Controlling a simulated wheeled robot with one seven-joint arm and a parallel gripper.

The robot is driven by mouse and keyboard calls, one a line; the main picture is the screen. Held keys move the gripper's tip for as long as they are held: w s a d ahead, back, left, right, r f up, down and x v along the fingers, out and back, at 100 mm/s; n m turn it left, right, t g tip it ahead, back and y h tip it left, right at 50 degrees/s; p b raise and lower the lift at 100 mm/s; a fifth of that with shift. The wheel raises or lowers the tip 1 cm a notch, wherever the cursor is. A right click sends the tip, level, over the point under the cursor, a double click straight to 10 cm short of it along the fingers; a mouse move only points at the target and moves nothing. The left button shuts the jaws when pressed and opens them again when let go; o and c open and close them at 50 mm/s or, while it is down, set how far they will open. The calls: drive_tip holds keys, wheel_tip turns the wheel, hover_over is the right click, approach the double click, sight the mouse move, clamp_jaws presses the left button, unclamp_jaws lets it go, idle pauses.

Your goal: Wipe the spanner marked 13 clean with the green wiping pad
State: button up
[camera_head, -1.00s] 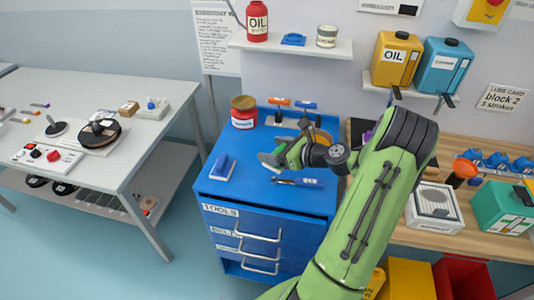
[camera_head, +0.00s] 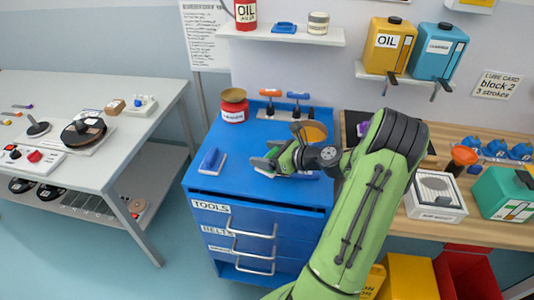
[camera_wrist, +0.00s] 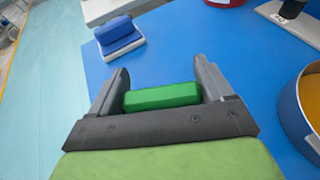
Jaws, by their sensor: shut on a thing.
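My gripper (camera_head: 264,163) is over the blue tool cabinet top (camera_head: 240,143), shut on the green wiping pad (camera_wrist: 162,96). The pad sits between the two fingers in the wrist view. A blue-handled tool (camera_head: 308,175) lies on the cabinet top, mostly hidden behind my gripper. I cannot read a 13 on it, so I cannot tell whether it is the spanner. It does not show in the wrist view. I cannot tell whether the pad touches anything below.
A blue block on a pale base (camera_head: 211,161) lies left of my gripper. A red jar (camera_head: 233,106), a rack with orange and blue handles (camera_head: 285,106) and a round tin with an orange-brown top (camera_wrist: 302,105) stand farther back. The cabinet's front edge is near.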

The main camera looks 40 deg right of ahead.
drive_tip(key=shift+f, duration=0.5)
